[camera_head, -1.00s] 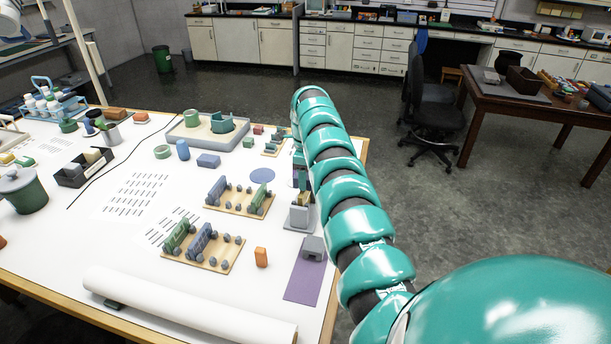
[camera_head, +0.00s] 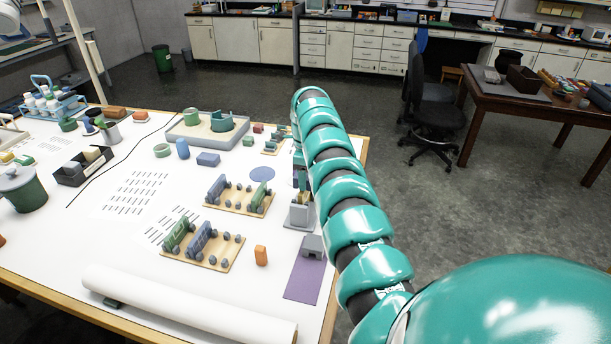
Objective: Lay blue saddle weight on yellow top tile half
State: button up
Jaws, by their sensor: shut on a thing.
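My gripper (camera_head: 300,181) is at the end of my teal arm, low over the right side of the white table. My arm hides much of it. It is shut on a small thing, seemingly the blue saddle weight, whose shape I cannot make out. Just below it stands a grey fixture (camera_head: 299,216) with a small yellowish piece (camera_head: 304,198) on top, perhaps the yellow top tile half. I cannot tell whether the held thing touches that piece.
A grey saddle-shaped block (camera_head: 312,246) is on a purple mat (camera_head: 304,279) in front. An orange block (camera_head: 261,256) and two wooden boards with blocks and pegs (camera_head: 205,262) (camera_head: 236,209) lie left. A white roll (camera_head: 190,306) lies along the front edge.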

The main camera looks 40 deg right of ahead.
jog(key=shift+f+b, duration=0.3)
jog(key=shift+f, duration=0.15)
dwell(0.4)
jog(key=o, duration=1.3)
jog(key=shift+r, duration=0.1)
